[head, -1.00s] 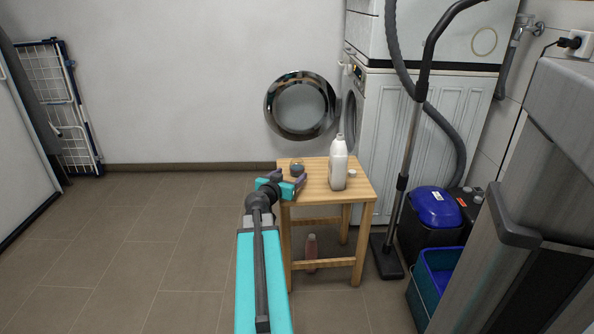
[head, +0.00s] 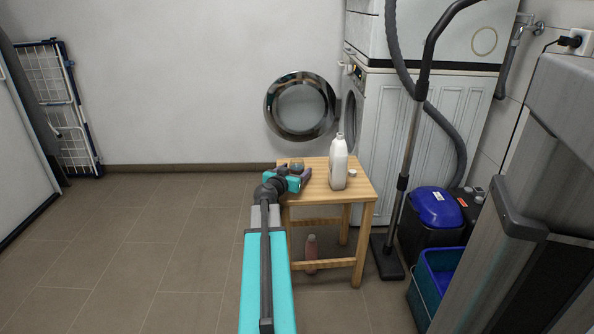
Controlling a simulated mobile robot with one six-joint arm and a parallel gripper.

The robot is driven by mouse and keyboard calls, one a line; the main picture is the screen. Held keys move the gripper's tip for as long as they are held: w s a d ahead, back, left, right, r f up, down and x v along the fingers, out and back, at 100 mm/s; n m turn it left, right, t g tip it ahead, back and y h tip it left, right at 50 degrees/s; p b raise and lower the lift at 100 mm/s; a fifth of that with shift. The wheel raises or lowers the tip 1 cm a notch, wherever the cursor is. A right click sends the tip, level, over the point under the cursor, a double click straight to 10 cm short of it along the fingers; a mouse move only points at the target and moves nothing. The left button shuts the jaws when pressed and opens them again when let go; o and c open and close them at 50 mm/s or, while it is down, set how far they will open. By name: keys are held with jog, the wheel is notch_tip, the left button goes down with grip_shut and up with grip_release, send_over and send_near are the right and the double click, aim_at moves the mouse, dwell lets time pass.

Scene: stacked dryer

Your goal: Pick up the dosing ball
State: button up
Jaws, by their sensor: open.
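The dosing ball (head: 297,165) is a small, dark bluish-grey round thing on the back left part of the wooden stool (head: 325,178). It is partly hidden behind my gripper. My gripper (head: 293,171) is open, with one dark finger to the left and one to the right. The ball shows at the gap between the fingers. I cannot tell whether the fingers touch it.
A white bottle (head: 338,163) stands on the stool right of my gripper, with a small white cap (head: 352,173) beside it. A pinkish bottle (head: 311,246) stands below. The open round washer door (head: 302,108) is behind. The floor at left is clear.

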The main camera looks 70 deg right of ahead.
dwell(0.3)
jog(key=c, duration=1.2)
jog(key=shift+o, duration=0.2)
notch_tip(320, 180, up, 10)
jog(key=p, duration=0.4)
